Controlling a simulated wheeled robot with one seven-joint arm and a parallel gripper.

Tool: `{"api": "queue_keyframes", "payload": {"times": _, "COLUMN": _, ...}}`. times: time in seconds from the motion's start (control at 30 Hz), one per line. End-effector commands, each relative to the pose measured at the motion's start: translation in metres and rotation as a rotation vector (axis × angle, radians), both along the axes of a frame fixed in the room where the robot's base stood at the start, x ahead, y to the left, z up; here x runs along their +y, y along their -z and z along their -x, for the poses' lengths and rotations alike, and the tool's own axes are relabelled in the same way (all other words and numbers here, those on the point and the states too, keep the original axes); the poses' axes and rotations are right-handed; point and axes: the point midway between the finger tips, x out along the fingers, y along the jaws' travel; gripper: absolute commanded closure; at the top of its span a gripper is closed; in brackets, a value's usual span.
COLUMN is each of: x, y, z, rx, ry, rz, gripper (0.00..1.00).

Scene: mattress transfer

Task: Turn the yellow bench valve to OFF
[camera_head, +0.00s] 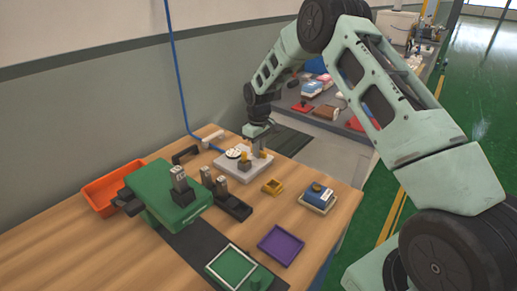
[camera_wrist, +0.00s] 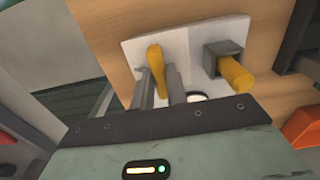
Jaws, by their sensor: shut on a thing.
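The yellow bench valve handle (camera_wrist: 155,60) stands on a pale plate (camera_wrist: 195,40) and lies between the two fingers of my gripper (camera_wrist: 158,76) in the wrist view. My gripper is shut on this handle, and the fingers hide part of it. A second yellow knob (camera_wrist: 236,73) sticks out of a grey block on the same plate, to the right of the fingers. In the head view my gripper (camera_head: 258,146) reaches down onto the pale plate (camera_head: 232,168) at the bench's far end. I cannot read any OFF mark.
A white round piece (camera_head: 234,153) sits on the plate near a blue hose.

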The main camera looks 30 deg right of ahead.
Motion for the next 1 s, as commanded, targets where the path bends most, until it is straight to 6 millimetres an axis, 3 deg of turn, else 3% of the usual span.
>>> {"api": "queue_keyframes", "payload": {"times": 0.27, "x": 0.0, "y": -0.001, "z": -0.001, "rx": -0.002, "ry": -0.003, "rz": 0.001, "gripper": 1.0}}
{"api": "queue_keyframes", "payload": {"times": 0.3, "x": 0.0, "y": -0.001, "z": -0.001, "rx": -0.002, "ry": -0.003, "rz": 0.001, "gripper": 0.83}}
{"api": "queue_keyframes", "payload": {"times": 0.37, "x": 0.0, "y": -0.001, "z": -0.001, "rx": -0.002, "ry": -0.003, "rz": 0.001, "gripper": 0.66}}
{"api": "queue_keyframes", "payload": {"times": 0.4, "x": 0.0, "y": -0.001, "z": -0.001, "rx": -0.002, "ry": -0.002, "rz": 0.001, "gripper": 0.64}}
{"api": "queue_keyframes", "payload": {"times": 0.77, "x": 0.0, "y": -0.006, "z": -0.001, "rx": -0.003, "ry": -0.001, "rz": 0.001, "gripper": 0.64}}
{"api": "queue_keyframes", "payload": {"times": 1.0, "x": 0.0, "y": -0.048, "z": -0.001, "rx": -0.006, "ry": -0.001, "rz": 0.002, "gripper": 0.64}}
